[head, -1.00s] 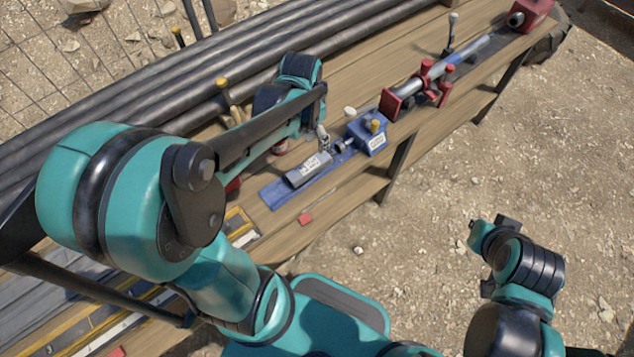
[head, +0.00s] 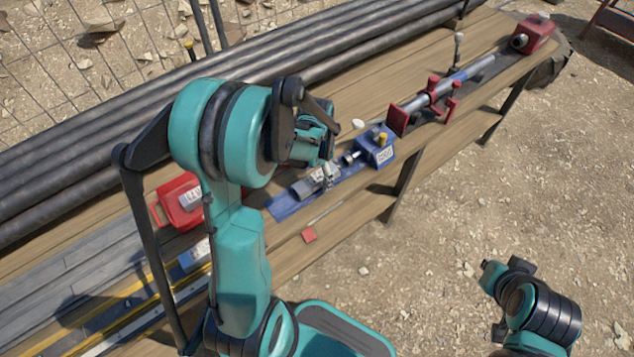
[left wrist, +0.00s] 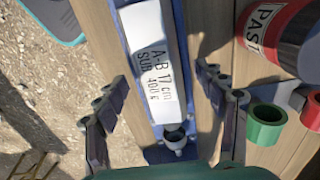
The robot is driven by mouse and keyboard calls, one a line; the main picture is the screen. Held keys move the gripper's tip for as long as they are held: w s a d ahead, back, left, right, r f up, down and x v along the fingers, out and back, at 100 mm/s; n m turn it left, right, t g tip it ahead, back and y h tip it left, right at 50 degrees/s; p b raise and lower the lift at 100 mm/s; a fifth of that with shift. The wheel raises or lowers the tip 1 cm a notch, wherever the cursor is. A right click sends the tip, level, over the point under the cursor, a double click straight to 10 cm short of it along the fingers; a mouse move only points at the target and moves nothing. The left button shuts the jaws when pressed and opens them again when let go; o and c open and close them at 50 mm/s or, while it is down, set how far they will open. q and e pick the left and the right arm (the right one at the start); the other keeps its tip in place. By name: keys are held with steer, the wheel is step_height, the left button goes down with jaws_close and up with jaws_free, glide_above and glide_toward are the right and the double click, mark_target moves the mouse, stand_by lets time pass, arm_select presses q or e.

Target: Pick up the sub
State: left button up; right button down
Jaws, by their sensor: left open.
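The sub is a pale grey block (left wrist: 155,65) with printed text reading "A-B 17 cm SUB 400 g". It lies lengthwise on a blue rail (head: 285,208) on the wooden bench; it also shows in the head view (head: 306,187), partly covered by my gripper. My left gripper (head: 329,177) is over the sub's end nearer the blue block. In the left wrist view its open fingers (left wrist: 161,103) stand on either side of the sub, with gaps both sides. A dark round end fitting (left wrist: 174,138) shows at the sub's near end. My right arm's end (head: 493,274) is low at right; its fingers are unclear.
A blue block with a yellow knob (head: 376,149) stands at the rail's far end. Red clamps (head: 397,119) hold a rod beyond it. A red case (head: 181,205) is left. A red-and-white can (left wrist: 275,30), green cup (left wrist: 266,122) and red cup are beside the gripper.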

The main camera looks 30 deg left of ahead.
arm_select(q)
jaws_close()
stand_by(0.3)
